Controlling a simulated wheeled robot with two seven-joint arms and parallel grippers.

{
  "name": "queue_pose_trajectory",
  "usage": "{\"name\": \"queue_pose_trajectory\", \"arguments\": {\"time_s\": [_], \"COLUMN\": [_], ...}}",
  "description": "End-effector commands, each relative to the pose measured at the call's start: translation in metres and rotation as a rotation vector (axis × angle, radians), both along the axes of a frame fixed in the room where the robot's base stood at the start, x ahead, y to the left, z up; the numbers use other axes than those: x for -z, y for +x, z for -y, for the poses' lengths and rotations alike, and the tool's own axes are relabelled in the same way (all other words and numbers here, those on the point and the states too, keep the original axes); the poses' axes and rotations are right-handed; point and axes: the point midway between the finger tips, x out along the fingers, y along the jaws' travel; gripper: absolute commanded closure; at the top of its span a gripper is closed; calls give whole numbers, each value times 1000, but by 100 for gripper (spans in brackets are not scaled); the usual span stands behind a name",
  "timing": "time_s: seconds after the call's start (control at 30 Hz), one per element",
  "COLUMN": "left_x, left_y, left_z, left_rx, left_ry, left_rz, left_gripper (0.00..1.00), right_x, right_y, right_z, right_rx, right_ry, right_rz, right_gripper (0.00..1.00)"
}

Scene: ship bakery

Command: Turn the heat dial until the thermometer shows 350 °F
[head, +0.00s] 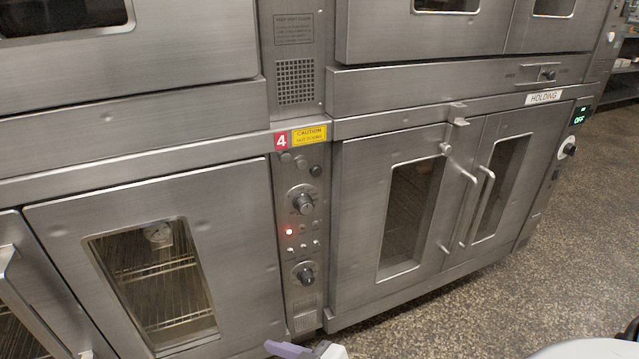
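A round thermometer (158,235) hangs behind the window of the left oven door; its face is too small to read. On the control panel between the doors are an upper black dial (303,203) and a lower black dial (304,273). I cannot tell from their markings which is the heat dial. A red lamp (289,231) glows between them. A purple and grey tip, seemingly of my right gripper (292,349), shows at the bottom edge, below the panel and apart from both dials. Its opening cannot be made out. My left gripper is out of view.
The left oven door (245,230) is shut, with wire racks inside. To the right, a cabinet labelled HOLDING (544,97) has shut doors with protruding handles (480,205), a green display reading OFF (579,120) and its own knob (568,150). Speckled floor (530,280) lies clear at right.

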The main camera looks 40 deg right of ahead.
Motion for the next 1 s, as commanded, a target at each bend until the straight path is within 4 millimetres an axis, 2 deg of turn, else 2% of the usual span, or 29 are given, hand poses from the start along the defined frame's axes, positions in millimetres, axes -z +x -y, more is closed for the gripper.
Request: {"name": "queue_pose_trajectory", "arguments": {"time_s": [0.03, 0.1, 0.2, 0.3, 0.4, 0.5, 0.67, 1.0], "left_x": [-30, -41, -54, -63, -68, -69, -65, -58], "left_y": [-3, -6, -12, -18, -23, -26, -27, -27], "left_z": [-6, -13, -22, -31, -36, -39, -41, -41], "left_rx": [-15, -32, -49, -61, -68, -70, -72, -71], "left_ry": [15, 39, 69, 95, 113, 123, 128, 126], "left_rz": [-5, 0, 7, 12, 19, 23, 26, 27], "left_gripper": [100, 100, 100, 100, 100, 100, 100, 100], "right_x": [-39, -63, -95, -119, -134, -143, -144, -143], "right_y": [17, 37, 54, 61, 61, 60, 69, 128], "right_z": [21, 54, 101, 140, 170, 187, 197, 208], "right_rx": [52, 128, 239, 338, 414, 461, 484, 482], "right_ry": [-18, -50, -106, -164, -212, -242, -260, -258], "right_rz": [63, 160, 282, 376, 439, 476, 498, 499], "right_gripper": [52, 52, 52, 52, 52, 52, 52, 52]}}
